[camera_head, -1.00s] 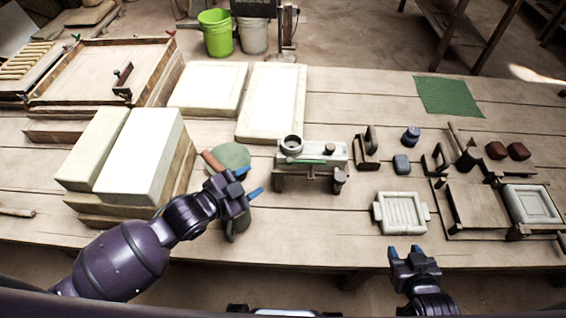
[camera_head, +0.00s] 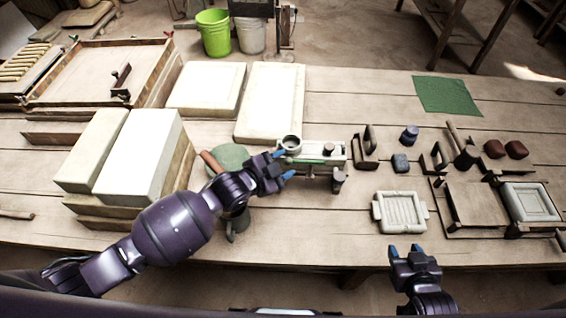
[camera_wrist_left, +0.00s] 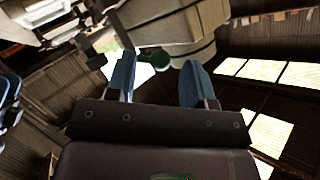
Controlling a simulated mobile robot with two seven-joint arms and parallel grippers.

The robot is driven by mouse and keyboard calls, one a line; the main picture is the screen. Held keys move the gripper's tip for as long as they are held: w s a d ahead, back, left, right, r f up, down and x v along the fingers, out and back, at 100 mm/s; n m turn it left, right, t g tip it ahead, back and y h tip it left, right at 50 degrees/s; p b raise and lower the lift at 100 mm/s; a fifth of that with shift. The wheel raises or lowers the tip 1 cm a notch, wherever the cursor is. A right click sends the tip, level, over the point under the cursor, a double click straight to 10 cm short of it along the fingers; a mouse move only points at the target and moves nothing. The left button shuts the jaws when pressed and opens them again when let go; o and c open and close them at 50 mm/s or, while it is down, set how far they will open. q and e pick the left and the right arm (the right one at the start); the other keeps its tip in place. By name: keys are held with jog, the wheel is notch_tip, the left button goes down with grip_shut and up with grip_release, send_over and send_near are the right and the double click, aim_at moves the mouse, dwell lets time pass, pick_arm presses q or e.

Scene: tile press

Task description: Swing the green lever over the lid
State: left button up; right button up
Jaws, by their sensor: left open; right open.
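The green lever (camera_head: 313,160) lies along the front of the small white-topped press (camera_head: 325,148), which has a round cup (camera_head: 291,144) at its left end. I cannot clearly tell which part of the press is the lid. My left gripper (camera_head: 286,164) is open at the left end of the press, its blue fingertips close to the lever's left end. In the left wrist view, the lever's green rounded end (camera_wrist_left: 154,58) shows between the open fingers (camera_wrist_left: 158,76); contact cannot be told. My right gripper (camera_head: 405,250) is open and empty at the table's front edge.
White blocks (camera_head: 140,155) are stacked further left. A white ribbed tray (camera_head: 400,211) and a wooden frame (camera_head: 478,203) lie to the right. A green cloth (camera_head: 446,95) lies at back right.

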pick_arm(q)
jog(key=shift+w+d, duration=0.15)
grip_shut()
